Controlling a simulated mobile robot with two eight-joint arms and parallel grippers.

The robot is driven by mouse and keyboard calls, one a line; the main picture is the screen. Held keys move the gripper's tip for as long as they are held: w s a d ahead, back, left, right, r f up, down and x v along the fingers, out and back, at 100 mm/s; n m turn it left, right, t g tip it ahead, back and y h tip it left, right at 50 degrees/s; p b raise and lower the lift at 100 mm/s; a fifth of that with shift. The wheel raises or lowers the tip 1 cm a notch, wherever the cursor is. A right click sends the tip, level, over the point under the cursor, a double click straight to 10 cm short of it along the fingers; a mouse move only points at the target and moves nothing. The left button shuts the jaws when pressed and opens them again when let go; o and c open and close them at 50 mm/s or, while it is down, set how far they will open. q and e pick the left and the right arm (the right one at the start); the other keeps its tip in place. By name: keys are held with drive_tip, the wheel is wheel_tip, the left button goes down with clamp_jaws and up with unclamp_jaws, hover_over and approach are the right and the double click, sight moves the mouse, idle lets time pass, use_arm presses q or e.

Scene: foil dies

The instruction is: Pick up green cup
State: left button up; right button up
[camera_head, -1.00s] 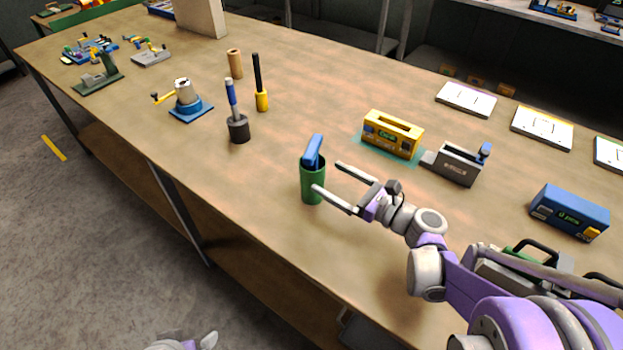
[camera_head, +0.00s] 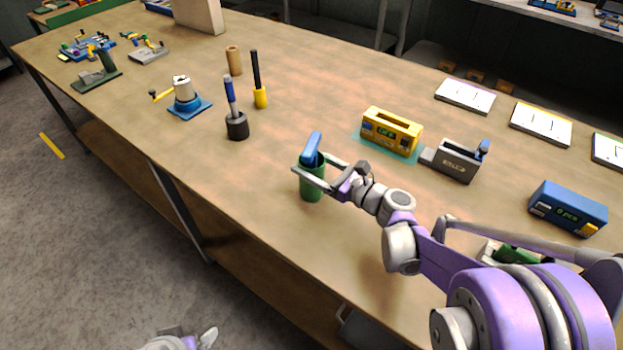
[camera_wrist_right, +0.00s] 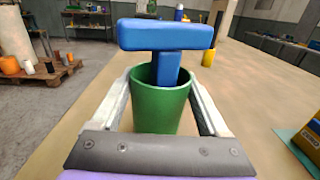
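The green cup (camera_head: 312,188) stands upright near the front edge of the bench. A blue T-shaped thing (camera_head: 311,150) stands in it, its crossbar above the rim. In the right wrist view the green cup (camera_wrist_right: 160,108) is between the fingers, with the blue T (camera_wrist_right: 166,36) above. My right gripper (camera_head: 316,170) is open, with one finger on each side of the cup near its upper part. Whether the fingers touch its wall is hard to tell. Part of my left gripper (camera_head: 190,338) shows low at the bottom edge, away from the bench top.
A dark holder (camera_head: 237,126) with a blue-handled tool stands left of the cup. A yellow box (camera_head: 391,131) and a grey box (camera_head: 457,161) stand behind to the right. A blue box (camera_head: 568,208) is farther right. Bench around the cup is clear.

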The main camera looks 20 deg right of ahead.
clamp_jaws()
